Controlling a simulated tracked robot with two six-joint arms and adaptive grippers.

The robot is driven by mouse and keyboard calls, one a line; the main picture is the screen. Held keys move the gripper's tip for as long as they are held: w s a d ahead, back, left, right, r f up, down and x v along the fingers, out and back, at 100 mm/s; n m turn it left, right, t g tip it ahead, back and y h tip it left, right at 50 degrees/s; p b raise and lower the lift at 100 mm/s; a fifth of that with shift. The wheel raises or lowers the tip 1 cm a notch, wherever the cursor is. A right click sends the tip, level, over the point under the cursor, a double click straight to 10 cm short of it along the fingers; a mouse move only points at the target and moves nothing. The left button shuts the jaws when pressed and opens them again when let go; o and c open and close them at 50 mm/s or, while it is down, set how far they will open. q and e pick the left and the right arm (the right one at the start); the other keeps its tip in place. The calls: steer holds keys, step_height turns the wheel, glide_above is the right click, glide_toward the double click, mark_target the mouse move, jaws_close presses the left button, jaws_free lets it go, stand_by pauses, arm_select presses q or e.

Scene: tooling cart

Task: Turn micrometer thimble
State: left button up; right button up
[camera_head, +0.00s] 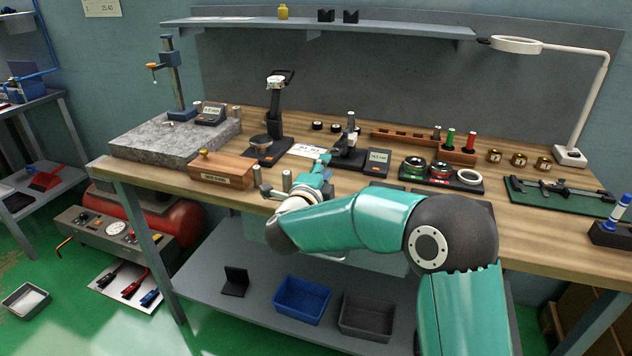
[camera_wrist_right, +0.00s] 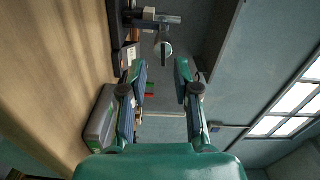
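What looks like the micrometer (camera_head: 348,156) is clamped in a dark stand near the middle of the bench, beside a small digital display. In the right wrist view a stand with a metal cylinder and a rounded end (camera_wrist_right: 163,46) appears at the top, beyond the fingertips; I take it for the micrometer and its thimble. My right gripper (camera_head: 322,162) is just left of the stand in the head view. In the wrist view its two fingers (camera_wrist_right: 161,72) are apart with nothing between them. The thimble's markings are too small to read. My left gripper is not in view.
A granite plate (camera_head: 160,142), a wooden box (camera_head: 222,174) and a dial gauge stand (camera_head: 275,130) are to the left. Ring gauges (camera_head: 414,168), a display (camera_head: 377,158) and a green mat (camera_head: 540,198) are to the right. A shelf (camera_head: 330,27) hangs above the bench.

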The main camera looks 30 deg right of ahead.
steer(key=v, duration=0.6)
stand_by(1.1)
